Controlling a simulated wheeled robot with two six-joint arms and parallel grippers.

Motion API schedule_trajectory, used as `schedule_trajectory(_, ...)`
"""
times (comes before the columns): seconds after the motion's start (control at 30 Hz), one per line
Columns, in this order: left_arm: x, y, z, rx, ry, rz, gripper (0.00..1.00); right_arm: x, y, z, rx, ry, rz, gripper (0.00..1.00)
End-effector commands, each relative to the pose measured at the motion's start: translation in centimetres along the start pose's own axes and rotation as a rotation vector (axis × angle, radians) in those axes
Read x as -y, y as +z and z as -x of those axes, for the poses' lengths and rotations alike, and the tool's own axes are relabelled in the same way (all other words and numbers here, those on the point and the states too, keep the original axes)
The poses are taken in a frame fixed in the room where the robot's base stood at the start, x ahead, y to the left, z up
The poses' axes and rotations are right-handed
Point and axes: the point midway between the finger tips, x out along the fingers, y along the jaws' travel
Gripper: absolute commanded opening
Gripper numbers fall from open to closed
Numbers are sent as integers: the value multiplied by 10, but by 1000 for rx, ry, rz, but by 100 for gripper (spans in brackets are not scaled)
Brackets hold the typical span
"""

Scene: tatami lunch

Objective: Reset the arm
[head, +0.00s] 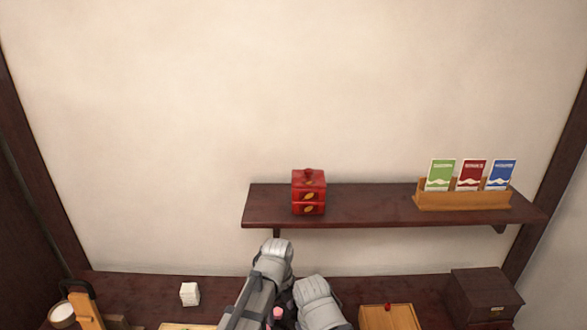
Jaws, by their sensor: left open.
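My left arm rises from the bottom middle of the head view, in front of the counter and below the wall shelf. Its grey links fold over at the top. My left gripper (279,316) is low between these links, cut by the picture's bottom edge. It is open, and I see nothing held in it. My right gripper is not in view.
A dark wall shelf (370,213) holds a red stacked box (309,193) and a wooden rack (462,201) of coloured cards. The counter below bears a white block (189,294), a wooden box (389,317) with a red knob and a dark chest (485,296).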

Motion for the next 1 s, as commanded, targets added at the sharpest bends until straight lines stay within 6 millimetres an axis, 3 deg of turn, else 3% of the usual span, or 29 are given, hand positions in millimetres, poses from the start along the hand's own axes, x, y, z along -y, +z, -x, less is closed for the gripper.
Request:
schedule_trajectory(0.6, -99, 41, 1, -2, -45, 1624, 77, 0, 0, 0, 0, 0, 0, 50)
schedule_trajectory(1.0, -134, 51, 2, -20, -66, 2243, 77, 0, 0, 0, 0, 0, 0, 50)
